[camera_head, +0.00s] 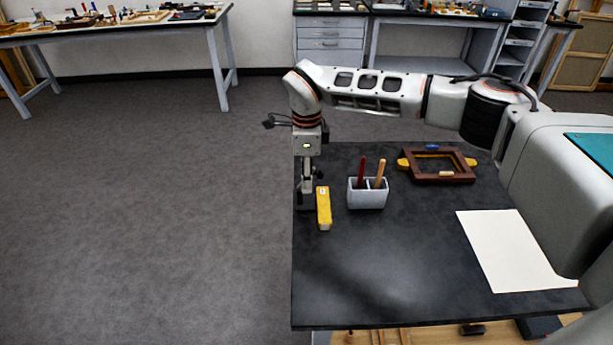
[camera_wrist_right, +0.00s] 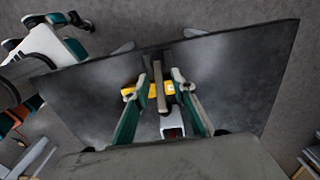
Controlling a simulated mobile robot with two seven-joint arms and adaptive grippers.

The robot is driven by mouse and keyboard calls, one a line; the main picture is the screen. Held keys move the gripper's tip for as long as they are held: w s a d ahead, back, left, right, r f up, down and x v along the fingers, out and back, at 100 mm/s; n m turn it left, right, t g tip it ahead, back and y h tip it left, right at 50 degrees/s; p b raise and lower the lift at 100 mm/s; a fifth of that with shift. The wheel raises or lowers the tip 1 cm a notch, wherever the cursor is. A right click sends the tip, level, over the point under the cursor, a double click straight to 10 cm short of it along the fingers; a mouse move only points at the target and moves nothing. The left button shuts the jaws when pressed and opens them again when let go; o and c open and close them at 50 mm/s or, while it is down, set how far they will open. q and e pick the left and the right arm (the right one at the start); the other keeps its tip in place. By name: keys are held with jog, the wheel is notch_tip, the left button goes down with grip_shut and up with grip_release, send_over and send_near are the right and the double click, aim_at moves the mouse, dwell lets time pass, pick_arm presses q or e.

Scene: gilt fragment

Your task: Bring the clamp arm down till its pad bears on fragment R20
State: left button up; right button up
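A yellow bar-shaped piece (camera_head: 324,212) with a small pale label at its far end lies near the left edge of the dark table; I take it for fragment R20, but the label is too small to read. In the right wrist view the yellow piece (camera_wrist_right: 134,90) shows behind a grey-brown bar (camera_wrist_right: 160,88), possibly the clamp arm. My right gripper (camera_head: 308,187) points down beside the yellow piece's far end. In the wrist view its green fingers (camera_wrist_right: 159,80) are apart, with gaps on both sides of the bar. Pad contact cannot be told. My left gripper is not in view.
A grey cup (camera_head: 367,198) with a red and a tan handle stands just right of the yellow piece. A brown frame (camera_head: 437,179) lies at the back right, white paper (camera_head: 510,252) at the right. The table's (camera_head: 370,285) front middle is clear.

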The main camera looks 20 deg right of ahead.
grip_shut()
